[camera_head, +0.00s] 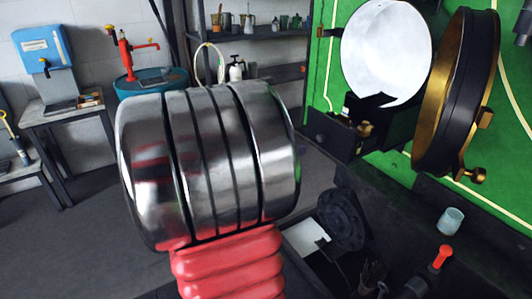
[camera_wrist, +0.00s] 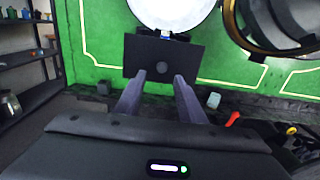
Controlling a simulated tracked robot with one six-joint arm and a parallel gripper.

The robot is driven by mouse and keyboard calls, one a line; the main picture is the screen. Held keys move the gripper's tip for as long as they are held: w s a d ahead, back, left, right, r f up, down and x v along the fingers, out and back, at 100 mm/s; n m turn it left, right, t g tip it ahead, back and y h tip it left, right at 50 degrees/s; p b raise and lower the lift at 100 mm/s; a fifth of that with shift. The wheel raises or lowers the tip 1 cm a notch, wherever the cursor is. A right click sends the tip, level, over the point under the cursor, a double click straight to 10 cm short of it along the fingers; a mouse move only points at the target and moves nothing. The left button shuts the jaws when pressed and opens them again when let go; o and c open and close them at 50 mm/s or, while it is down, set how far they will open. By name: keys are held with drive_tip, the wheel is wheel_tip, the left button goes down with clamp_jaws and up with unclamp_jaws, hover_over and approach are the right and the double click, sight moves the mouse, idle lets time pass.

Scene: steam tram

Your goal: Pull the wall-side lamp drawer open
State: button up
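The lamp drawer is a black box with a flat front (camera_wrist: 148,52) and a round grey knob (camera_wrist: 163,66), in the upper middle of the wrist view. In the head view the black box (camera_head: 331,137) juts out below a big white disc (camera_head: 385,50), with a small brass part (camera_head: 366,129) beside it. I cannot tell how far it stands out. My gripper (camera_wrist: 160,77) is open, its two grey fingers apart on either side below the knob, with nothing seen between them. Whether they touch the drawer is unclear. In the head view my gripper is not visible.
A black and brass ring door (camera_head: 455,90) stands open on the right of the green wall (camera_head: 345,20). A glass cup (camera_head: 450,221) and a red-handled lever (camera_head: 443,257) are below it. Shelves and a blue drum (camera_head: 150,80) stand at the back left.

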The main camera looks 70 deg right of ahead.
drive_tip(key=shift+v, duration=3)
drive_tip(key=shift+w, duration=0.1)
drive_tip(key=shift+d, duration=0.1)
